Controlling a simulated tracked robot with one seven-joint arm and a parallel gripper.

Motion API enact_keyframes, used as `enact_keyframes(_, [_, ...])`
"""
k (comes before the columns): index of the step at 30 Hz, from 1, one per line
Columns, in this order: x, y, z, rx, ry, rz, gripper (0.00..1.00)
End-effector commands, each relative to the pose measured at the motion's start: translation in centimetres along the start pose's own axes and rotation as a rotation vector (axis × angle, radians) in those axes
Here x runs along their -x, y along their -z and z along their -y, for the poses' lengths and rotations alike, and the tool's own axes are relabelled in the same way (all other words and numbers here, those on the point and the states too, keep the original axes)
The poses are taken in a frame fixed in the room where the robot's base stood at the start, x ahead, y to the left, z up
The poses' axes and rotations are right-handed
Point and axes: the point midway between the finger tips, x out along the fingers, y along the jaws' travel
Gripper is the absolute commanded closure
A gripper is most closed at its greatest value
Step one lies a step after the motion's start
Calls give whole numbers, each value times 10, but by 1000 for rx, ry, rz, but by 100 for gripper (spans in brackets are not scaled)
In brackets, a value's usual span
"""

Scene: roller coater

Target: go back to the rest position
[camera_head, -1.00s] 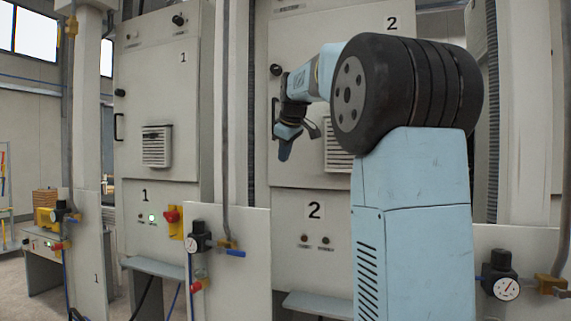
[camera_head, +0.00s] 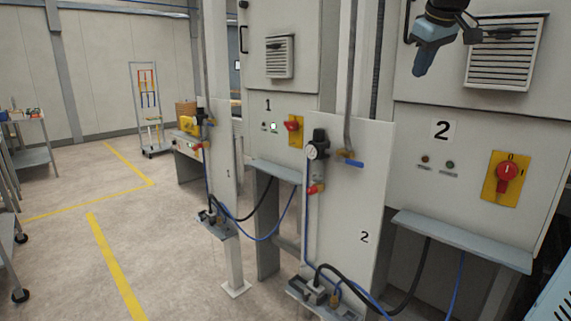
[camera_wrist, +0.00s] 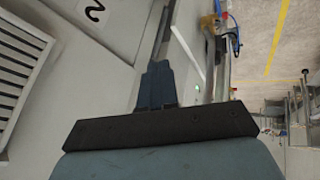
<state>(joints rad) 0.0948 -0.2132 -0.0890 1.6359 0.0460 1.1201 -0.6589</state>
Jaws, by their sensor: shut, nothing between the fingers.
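My gripper (camera_head: 428,58) shows at the top right of the head view, in front of cabinet 2 (camera_head: 415,165) and left of its vent grille. Its blue fingers point down and are together with nothing between them. The wrist view shows the shut fingers (camera_wrist: 156,86) in the middle, alongside the cabinet face. Most of my arm is outside the head view.
A red switch on a yellow plate (camera_head: 507,178) and a grey shelf (camera_head: 462,241) are on cabinet 2. Panel 2 (camera_head: 352,200) carries a gauge and a blue-handled valve. Cabinet 1 (camera_head: 270,75) stands behind. The floor at left (camera_head: 70,215) is mostly clear, with yellow lines.

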Motion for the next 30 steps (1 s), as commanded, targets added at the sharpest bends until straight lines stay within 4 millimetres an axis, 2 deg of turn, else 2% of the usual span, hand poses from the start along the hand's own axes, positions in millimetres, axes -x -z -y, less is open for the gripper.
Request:
enact_keyframes(1, [0, -16, 18, -28, 10, 3, 100])
enact_keyframes(8, [-13, -89, 94, -180, 44, 25, 100])
enact_keyframes(18, [-48, -210, 198, -385, 69, 71, 100])
enact_keyframes(21, [-59, -238, 219, -429, 70, 83, 100])
enact_keyframes(24, [-66, -256, 232, -458, 70, 90, 100])
enact_keyframes(30, [-71, -267, 240, -477, 70, 96, 100])
